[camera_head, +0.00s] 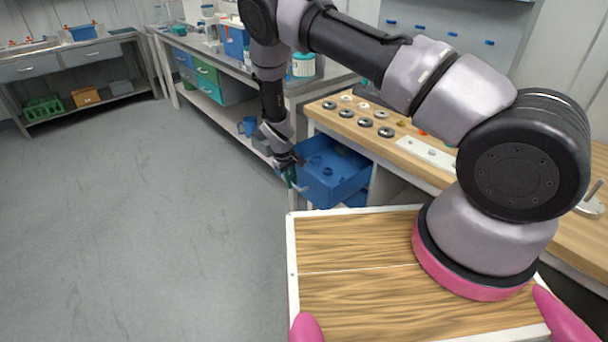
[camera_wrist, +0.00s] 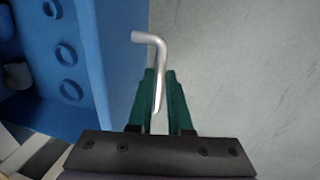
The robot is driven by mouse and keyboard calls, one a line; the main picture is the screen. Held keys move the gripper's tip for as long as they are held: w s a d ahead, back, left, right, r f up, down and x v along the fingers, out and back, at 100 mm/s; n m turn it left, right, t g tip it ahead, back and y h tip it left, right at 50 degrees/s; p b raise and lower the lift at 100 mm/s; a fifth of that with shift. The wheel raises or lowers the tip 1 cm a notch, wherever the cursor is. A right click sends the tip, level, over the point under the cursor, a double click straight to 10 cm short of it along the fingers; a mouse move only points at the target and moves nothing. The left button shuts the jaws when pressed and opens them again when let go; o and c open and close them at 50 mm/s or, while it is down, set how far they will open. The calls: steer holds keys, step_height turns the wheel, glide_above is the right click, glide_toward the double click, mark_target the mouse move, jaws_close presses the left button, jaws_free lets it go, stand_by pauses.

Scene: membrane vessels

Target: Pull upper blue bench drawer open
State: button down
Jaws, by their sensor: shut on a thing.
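The upper blue bench drawer (camera_head: 335,182) stands pulled out from under the wooden-topped bench, its inside showing. Round blue shapes show inside the drawer. The drawer also fills the left of the wrist view (camera_wrist: 84,75). My gripper (camera_head: 290,177) is at the drawer's front. In the wrist view my gripper's green fingers (camera_wrist: 160,103) are shut on the drawer's silver bent handle (camera_wrist: 150,38). The handle's far end reaches up and left, toward the drawer.
The wooden bench top (camera_head: 335,118) holds several dark discs and small parts. A grey bench (camera_head: 335,72) with blue and green drawers stands behind. Open grey floor (camera_head: 150,220) lies to the left. My wood-topped base deck is in front.

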steer(key=shift+s+a, duration=0.8)
steer(key=shift+a, duration=0.3)
steer(key=c, duration=0.8)
jaws_free()
steer(key=shift+c, duration=0.2)
step_height(320, 180, up, 11)
steer(key=s+a, duration=0.1)
steer(key=shift+a+f, duration=0.2)
steer(key=shift+a, duration=0.15)
steer(key=shift+s, duration=0.1)
